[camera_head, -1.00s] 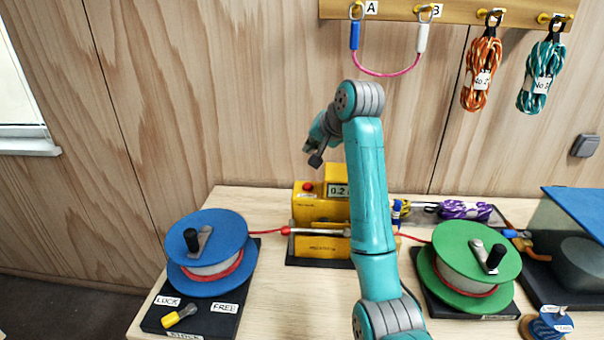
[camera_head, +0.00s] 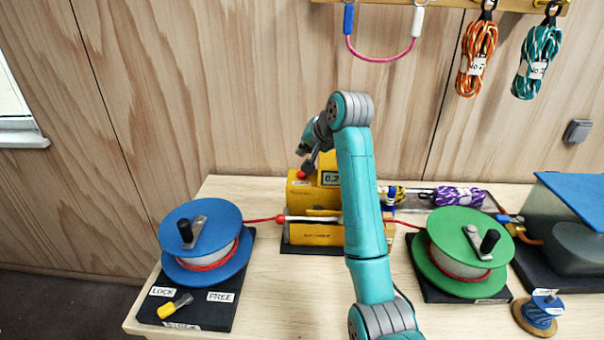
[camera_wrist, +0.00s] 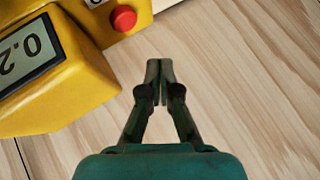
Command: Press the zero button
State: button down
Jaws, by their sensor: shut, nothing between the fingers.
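The red zero button (camera_head: 302,174) sits on top of the yellow measuring device (camera_head: 316,234), left of its small display (camera_head: 330,178). In the wrist view the red button (camera_wrist: 124,18) is at the top, on the yellow housing (camera_wrist: 70,100), with part of the display (camera_wrist: 28,55) at the left. My gripper (camera_head: 306,168) appears just above the button in the head view. In the wrist view my gripper (camera_wrist: 160,64) is shut and empty, its tips below and right of the button in the picture.
A blue reel (camera_head: 204,241) stands left and a green reel (camera_head: 466,252) right, joined to the device by a red cord. Coiled ropes (camera_head: 476,58) hang from the rail above. A blue-lidded box (camera_head: 575,215) stands far right.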

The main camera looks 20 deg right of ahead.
aim_at(304, 174)
jog(key=shift+f, duration=1.95)
jog(key=shift+f, duration=0.4)
jog(key=shift+s+d+f, duration=0.15)
jog(key=shift+f, duration=0.8)
dwell(1.0)
jog(key=shift+d+r, duration=0.15)
jog(key=shift+r, duration=0.15)
dwell(0.4)
jog(key=shift+r, duration=2.7)
